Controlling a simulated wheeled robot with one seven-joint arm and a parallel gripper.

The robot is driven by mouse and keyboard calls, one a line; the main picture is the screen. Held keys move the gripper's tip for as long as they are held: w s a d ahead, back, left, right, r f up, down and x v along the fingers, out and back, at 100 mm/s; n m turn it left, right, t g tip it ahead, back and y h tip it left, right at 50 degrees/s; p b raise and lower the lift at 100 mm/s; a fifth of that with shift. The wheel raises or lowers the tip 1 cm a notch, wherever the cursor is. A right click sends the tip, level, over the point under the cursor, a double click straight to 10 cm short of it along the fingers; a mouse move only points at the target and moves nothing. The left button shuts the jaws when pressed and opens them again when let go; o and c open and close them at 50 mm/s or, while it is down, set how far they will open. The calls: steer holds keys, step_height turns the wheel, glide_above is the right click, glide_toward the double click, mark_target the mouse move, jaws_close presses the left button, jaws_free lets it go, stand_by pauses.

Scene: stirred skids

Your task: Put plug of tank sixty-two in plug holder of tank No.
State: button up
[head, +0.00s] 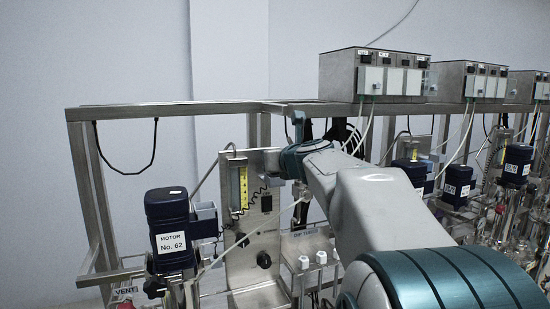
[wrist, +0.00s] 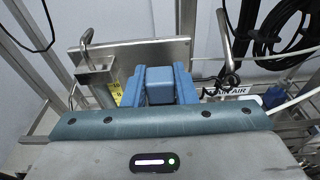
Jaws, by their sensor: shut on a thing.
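My gripper (head: 302,190) hangs at the end of my arm near the upright steel panel, right of the motor labelled No. 62 (head: 172,243). In the wrist view, its blue fingers (wrist: 160,88) are close together with a blue-grey block between them. White caps (head: 303,262) stand on a low rack below my gripper, near a label that seems to read "DIP TUBES". I cannot make out the plug holder clearly.
The steel panel (head: 256,260) carries a yellow-scaled flow meter (head: 239,187) and black knobs. A steel frame beam (head: 170,111) runs overhead, with control boxes (head: 375,75) on top. Cables and thin tubes hang nearby. More skids with blue motors (head: 457,184) stand at the right.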

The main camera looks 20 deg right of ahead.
steer(key=shift+f+b, duration=1)
steer(key=shift+f, duration=0.2)
steer(key=o, duration=1.1)
steer(key=shift+c, duration=0.2)
steer(key=s+r, duration=0.2)
steer(key=s, duration=1.1)
steer(key=shift+s+r, duration=0.25)
steer(key=shift+s, duration=0.1)
